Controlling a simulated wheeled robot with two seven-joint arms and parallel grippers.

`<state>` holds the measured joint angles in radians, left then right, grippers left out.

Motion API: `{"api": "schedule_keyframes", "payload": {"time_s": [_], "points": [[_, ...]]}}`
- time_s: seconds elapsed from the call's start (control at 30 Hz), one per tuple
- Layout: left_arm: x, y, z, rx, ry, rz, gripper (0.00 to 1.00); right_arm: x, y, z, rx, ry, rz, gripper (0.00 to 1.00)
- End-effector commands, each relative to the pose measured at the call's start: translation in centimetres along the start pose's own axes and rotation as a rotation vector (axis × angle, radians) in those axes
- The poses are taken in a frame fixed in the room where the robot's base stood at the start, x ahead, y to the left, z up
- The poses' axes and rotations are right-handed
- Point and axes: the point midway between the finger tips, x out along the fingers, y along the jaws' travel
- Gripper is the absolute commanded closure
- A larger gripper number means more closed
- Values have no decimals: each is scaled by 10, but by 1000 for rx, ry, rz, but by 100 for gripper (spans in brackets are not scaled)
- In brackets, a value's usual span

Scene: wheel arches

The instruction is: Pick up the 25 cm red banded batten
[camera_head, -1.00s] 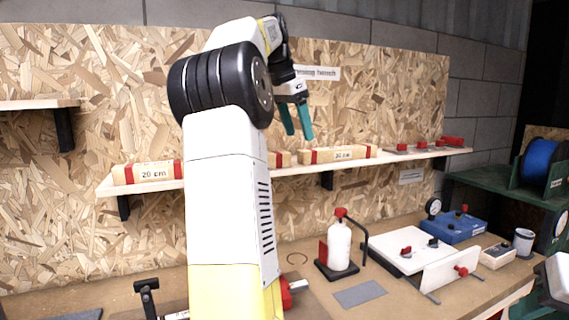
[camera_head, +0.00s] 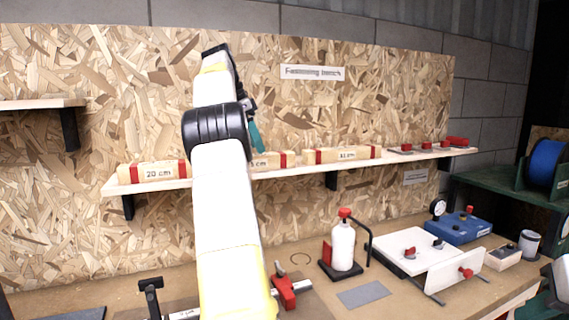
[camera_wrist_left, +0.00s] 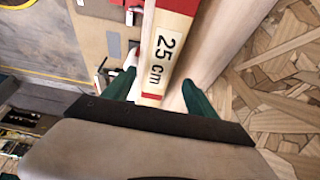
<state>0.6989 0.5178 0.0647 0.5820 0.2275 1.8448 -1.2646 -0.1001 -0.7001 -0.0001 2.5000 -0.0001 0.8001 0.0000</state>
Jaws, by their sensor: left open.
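The 25 cm red banded batten (camera_head: 270,160) lies on the wall shelf, its left part hidden behind my left arm. In the left wrist view the batten (camera_wrist_left: 158,62), pale wood with red bands and a "25 cm" label, lies between my spread fingers. My left gripper (camera_wrist_left: 158,78) is open, one finger on each side of the batten's near end; contact cannot be made out. In the head view only one teal finger of the left gripper (camera_head: 255,138) shows clearly, just above the batten. Part of my right arm shows at the right edge; its jaws cannot be made out.
A 20 cm batten (camera_head: 153,172) lies left on the shelf (camera_head: 300,170), and another labelled batten (camera_head: 345,154) lies to the right. Red-knobbed items sit at the shelf's right end. Below, the bench holds a white bottle (camera_head: 342,246), a blue box (camera_head: 458,228) and a white fixture (camera_head: 405,250).

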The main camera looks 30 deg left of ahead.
Motion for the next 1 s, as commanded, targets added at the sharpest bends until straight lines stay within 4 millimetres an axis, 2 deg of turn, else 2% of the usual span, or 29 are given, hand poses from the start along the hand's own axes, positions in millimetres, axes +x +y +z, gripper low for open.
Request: {"api": "schedule_keyframes", "payload": {"time_s": [0.23,0.5,0.6,0.87,1.0], "points": [[10,2,-1,-3,3,2,34,0,0,0,0,0,0,68],[45,4,-5,-4,2,2,34,0,0,0,0,0,0,68],[52,4,-5,-3,2,1,34,0,0,0,0,0,0,68],[54,3,-6,-2,2,-1,34,0,0,0,0,0,0,68],[54,3,-6,-3,2,-1,59,0,0,0,0,0,0,68]]}}
